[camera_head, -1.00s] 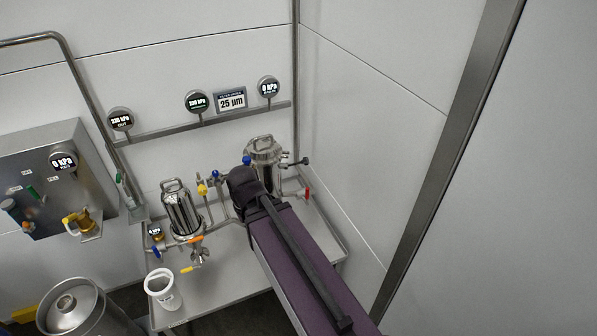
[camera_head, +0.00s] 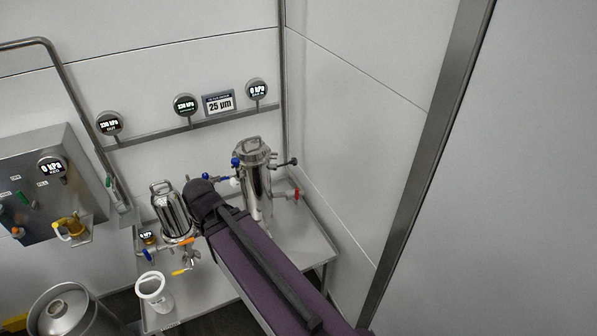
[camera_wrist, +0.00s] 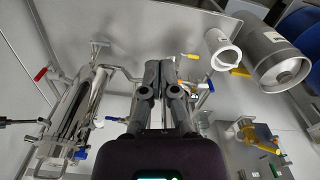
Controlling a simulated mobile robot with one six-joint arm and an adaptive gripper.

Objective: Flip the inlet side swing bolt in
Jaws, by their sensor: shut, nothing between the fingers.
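I cannot tell which is the inlet side swing bolt. The vessel also shows at the left of the wrist view (camera_wrist: 75,108), with the dark-knobbed rod (camera_wrist: 20,122) beside it. My gripper (camera_wrist: 160,62) is shut and empty, apart from this vessel. My arm hides it in the head view.
A second steel vessel (camera_head: 172,213) stands left of my arm, partly hidden. A white cup (camera_head: 153,290) is at the bench's front left. A red valve handle (camera_head: 297,194) sticks out right of the lidded vessel. A wall closes off the right side.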

